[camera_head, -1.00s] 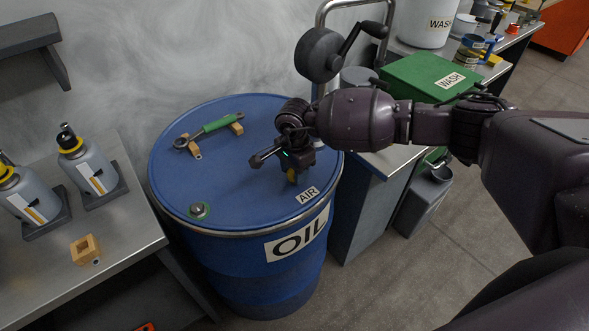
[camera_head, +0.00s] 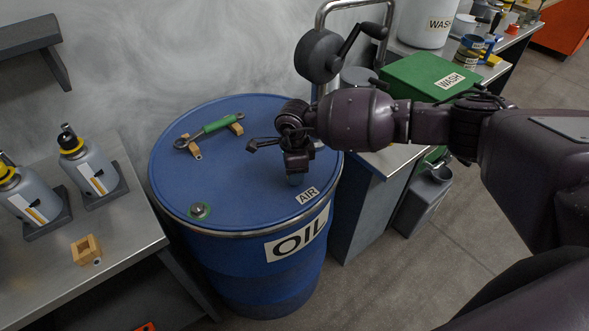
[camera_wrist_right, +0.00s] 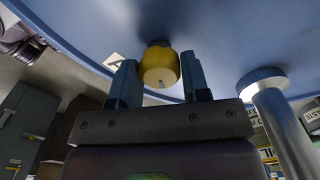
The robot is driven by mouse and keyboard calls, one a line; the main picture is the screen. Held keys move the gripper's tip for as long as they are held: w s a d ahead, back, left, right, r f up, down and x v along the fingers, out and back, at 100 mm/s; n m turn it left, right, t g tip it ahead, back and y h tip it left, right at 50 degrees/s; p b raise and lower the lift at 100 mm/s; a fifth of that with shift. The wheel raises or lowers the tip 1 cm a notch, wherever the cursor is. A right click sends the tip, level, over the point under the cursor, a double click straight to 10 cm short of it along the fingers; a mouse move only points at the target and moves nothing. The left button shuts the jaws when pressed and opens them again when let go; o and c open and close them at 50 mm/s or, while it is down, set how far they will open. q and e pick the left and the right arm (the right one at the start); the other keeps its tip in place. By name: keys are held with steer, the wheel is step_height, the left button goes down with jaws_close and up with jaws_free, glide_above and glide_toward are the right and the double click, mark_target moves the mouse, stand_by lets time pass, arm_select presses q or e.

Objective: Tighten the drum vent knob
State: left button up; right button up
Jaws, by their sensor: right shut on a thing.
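The blue oil drum (camera_head: 240,165) stands upright in the head view, with an AIR label (camera_head: 307,195) near its rim. My right gripper (camera_head: 296,180) points down at the lid just behind that label. In the right wrist view, the yellow vent knob (camera_wrist_right: 159,66) sits between the two fingers of the right gripper (camera_wrist_right: 160,80), against the blue lid. The gripper is shut on the knob. In the head view the gripper hides the knob. My left gripper is not in view.
A green-handled tool (camera_head: 215,126) rests on wooden blocks on the lid, and a round metal cap (camera_head: 200,211) sits at the front left. A crank pump (camera_head: 318,55) rises behind the drum. A bench with bottles (camera_head: 88,165) stands left.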

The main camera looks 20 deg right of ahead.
steer(key=m+p, duration=0.1)
steer(key=m, duration=0.5)
steer(key=shift+r, duration=0.1)
steer(key=m+p, duration=0.1)
steer(key=m, duration=0.2)
steer(key=shift+m, duration=0.3)
steer(key=shift+w+m, duration=0.1)
steer(key=shift+m, duration=1.1)
steer(key=o, duration=0.7)
steer(key=shift+r, duration=0.1)
steer(key=shift+o, duration=1.1)
